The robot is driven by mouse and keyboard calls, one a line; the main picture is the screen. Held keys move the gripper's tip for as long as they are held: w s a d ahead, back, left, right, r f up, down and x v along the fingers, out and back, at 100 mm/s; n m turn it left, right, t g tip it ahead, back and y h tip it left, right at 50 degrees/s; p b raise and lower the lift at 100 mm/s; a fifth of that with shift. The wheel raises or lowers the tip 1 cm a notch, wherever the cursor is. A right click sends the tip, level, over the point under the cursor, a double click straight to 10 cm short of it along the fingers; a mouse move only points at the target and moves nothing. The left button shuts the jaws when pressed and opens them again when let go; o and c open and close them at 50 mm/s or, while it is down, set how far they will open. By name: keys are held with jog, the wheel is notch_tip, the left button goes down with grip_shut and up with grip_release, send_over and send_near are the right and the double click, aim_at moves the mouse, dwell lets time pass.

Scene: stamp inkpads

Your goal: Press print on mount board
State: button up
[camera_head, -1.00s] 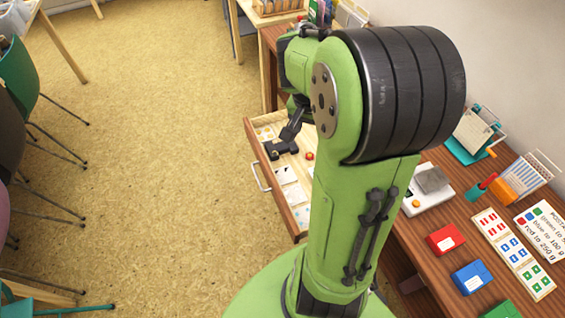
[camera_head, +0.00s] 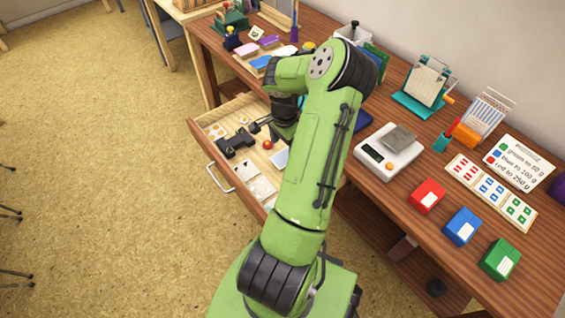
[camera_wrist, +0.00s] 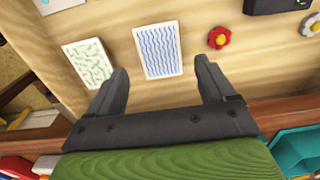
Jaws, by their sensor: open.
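My gripper (camera_wrist: 160,66) is open and empty, with its fingers spread above the pull-out drawer. Between and beyond the fingertips lies a white print with blue wavy lines (camera_wrist: 160,50), flat on the drawer's wooden bottom. A second print with green marks (camera_wrist: 88,63) lies to its left. In the head view, the drawer (camera_head: 205,143) is pulled out from the desk and my arm hides part of it and most of my gripper. Flat pink (camera_head: 245,48), purple (camera_head: 269,41) and blue (camera_head: 260,62) pieces lie on the far desk. I cannot tell which thing is the mount board.
A red flower-shaped piece (camera_wrist: 219,38) and a black device (camera_head: 237,144) are in the drawer. On the desk stand a scale (camera_head: 388,150), a teal rack (camera_head: 425,88), and red (camera_head: 427,195), blue (camera_head: 462,226) and green (camera_head: 500,259) boxes.

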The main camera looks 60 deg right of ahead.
aim_at(284, 157)
notch_tip(284, 157, down, 5)
jog(key=shift+r+b, duration=0.1)
jog(key=shift+b, duration=1.1)
jog(key=shift+c, duration=0.2)
